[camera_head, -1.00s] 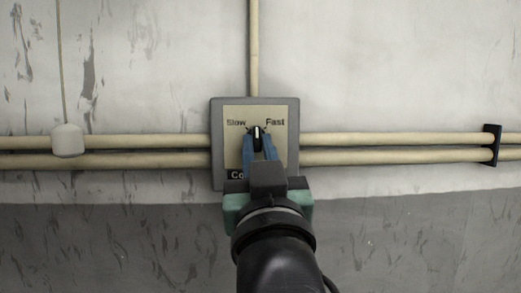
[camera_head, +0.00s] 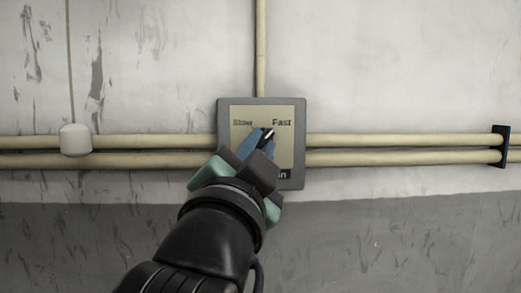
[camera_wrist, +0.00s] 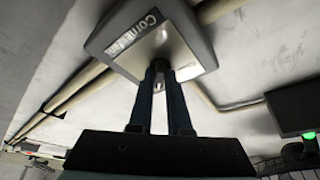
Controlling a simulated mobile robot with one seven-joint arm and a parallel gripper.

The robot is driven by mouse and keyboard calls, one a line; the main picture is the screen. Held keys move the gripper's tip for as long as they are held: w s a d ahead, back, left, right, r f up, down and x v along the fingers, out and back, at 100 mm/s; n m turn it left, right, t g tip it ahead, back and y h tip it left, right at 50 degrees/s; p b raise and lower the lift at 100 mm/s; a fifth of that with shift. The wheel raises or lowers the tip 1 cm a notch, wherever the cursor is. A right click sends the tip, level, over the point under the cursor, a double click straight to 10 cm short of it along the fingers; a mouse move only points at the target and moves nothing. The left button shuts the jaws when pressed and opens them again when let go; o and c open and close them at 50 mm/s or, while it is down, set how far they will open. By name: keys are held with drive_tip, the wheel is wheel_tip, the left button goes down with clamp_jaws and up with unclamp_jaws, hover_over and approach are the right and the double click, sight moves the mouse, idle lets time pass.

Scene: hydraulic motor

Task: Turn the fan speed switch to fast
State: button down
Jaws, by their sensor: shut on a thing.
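The fan speed switch box (camera_head: 225,115) is a grey-framed panel on the wall with a cream face, lettered "Slow" at left and "Fast" at right. Its small black knob (camera_head: 267,137) has a pale pointer line that tilts up to the right, toward "Fast". My gripper (camera_head: 258,138) is shut on the knob with its blue fingers, rolled to the right, and its body covers the lower left of the panel. In the wrist view the two fingers (camera_wrist: 160,70) reach up to the panel face (camera_wrist: 190,62), where the knob is mostly hidden between them.
Two cream pipes (camera_head: 400,148) run along the wall on both sides of the box, and one pipe (camera_head: 261,50) rises above it. A white pull-cord fitting (camera_head: 76,140) hangs at left. A dark box with a green light (camera_wrist: 300,108) shows at right in the wrist view.

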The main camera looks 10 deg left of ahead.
drive_tip(key=shift+m, duration=0.5)
drive_tip(key=c, duration=0.9)
unclamp_jaws()
drive_tip(key=shift+o, duration=0.2)
drive_tip(key=shift+s, duration=0.1)
drive_tip(key=b+v, duration=0.6)
drive_tip(key=v, duration=0.6)
drive_tip(key=shift+s+a, duration=0.2)
drive_tip(key=shift+s, duration=0.2)
